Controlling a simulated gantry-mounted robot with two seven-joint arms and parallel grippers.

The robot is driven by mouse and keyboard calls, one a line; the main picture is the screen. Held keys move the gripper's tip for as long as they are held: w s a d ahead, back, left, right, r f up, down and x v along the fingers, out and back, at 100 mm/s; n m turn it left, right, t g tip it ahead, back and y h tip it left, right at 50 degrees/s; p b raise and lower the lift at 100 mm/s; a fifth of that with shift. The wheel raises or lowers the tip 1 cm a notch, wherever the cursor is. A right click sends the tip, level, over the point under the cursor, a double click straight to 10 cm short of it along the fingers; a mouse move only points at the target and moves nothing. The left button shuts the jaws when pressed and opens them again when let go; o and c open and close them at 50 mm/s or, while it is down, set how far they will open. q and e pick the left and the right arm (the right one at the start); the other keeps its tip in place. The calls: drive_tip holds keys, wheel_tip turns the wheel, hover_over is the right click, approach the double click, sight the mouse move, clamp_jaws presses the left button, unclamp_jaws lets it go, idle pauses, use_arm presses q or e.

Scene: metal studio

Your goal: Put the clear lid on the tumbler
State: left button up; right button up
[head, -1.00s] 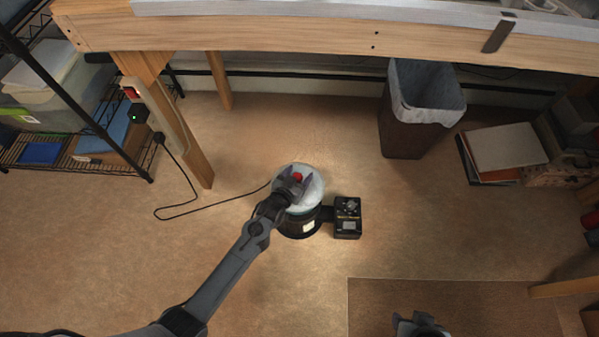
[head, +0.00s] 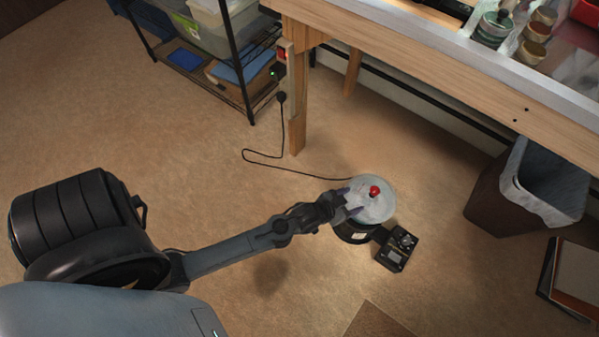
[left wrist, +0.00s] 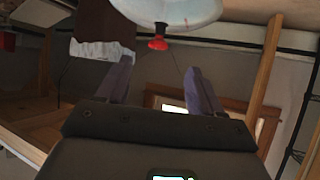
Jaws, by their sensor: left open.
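The clear, whitish round lid (head: 378,207) with a red knob (head: 375,191) lies over the top of the dark round tumbler (head: 352,235) on the floor. I cannot tell whether its rim is fully seated all round. My left gripper (head: 352,200) is open and empty at the lid's left side, its fingers pointing toward the knob but apart from it. In the left wrist view, the lid (left wrist: 185,12) and red knob (left wrist: 158,43) show at the top, beyond the spread fingertips of the left gripper (left wrist: 159,65). My right gripper is not in view.
A black control box (head: 397,250) is joined to the tumbler's right side. A black cord (head: 262,157) runs to a power strip on the wooden bench leg (head: 299,100). A bin (head: 512,195) stands at right and a wire shelf (head: 238,60) at upper left. Floor at left is open.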

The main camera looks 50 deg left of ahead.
use_arm(q)
drive_tip(key=s+a+r+g, duration=0.1)
drive_tip(key=s+r+g, duration=0.3)
drive_tip(key=s, duration=0.6)
drive_tip(key=s+a+r+m+g, duration=0.1)
drive_tip(key=s+r+g, duration=0.3)
drive_tip(key=s+r, duration=0.4)
drive_tip(key=shift+s+a+y, duration=0.4)
drive_tip(key=shift+s+a, duration=0.1)
drive_tip(key=shift+s, duration=0.65)
wheel_tip(320, 180, up, 58)
drive_tip(key=p, duration=5.8)
wheel_tip(320, 180, down, 76)
drive_tip(key=b, duration=7.5)
drive_tip(key=shift+r, duration=0.2)
drive_tip(key=shift+r, duration=0.1)
drive_tip(key=shift+w, duration=0.1)
drive_tip(key=shift+c, duration=0.4)
